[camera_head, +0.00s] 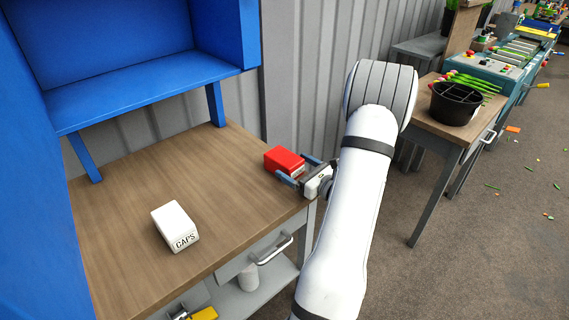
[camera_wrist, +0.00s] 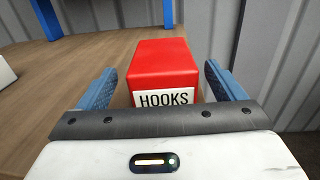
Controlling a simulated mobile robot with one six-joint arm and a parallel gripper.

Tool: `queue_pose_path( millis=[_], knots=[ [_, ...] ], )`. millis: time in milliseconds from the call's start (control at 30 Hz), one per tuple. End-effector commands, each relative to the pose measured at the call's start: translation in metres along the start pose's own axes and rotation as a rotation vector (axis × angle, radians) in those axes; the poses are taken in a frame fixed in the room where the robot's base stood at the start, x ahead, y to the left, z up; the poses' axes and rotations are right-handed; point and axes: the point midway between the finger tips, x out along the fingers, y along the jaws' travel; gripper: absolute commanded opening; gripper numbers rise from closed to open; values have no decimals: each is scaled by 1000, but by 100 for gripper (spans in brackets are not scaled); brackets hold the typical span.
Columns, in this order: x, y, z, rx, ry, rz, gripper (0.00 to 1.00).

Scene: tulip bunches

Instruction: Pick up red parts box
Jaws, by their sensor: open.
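The red parts box (camera_head: 284,160) sits at the right end of the wooden tabletop, near the wall. In the wrist view the red box (camera_wrist: 164,65) has a white label reading HOOKS on its near face. My gripper (camera_head: 291,172) is at the box. In the wrist view its blue fingers (camera_wrist: 164,88) stand open, one on each side of the box's near part, with a gap visible on both sides. The box's lower near edge is hidden behind the gripper body.
A white box labelled CAPS (camera_head: 175,227) stands on the table (camera_head: 130,195) to the left. A blue shelf unit (camera_head: 140,85) rises behind the table, and a corrugated wall (camera_head: 300,80) backs it. A black pot (camera_head: 455,104) stands on another table at right.

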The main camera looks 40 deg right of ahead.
Motion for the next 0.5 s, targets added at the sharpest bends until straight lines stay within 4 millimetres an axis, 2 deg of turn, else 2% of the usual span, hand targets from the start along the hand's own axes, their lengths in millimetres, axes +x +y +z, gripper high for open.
queue_pose_path(
  millis=[200, 500],
  knots=[
    [32, -2, 2, 0, 0, 1, 89],
    [38, -4, 1, 0, 1, -4, 89]
  ],
)
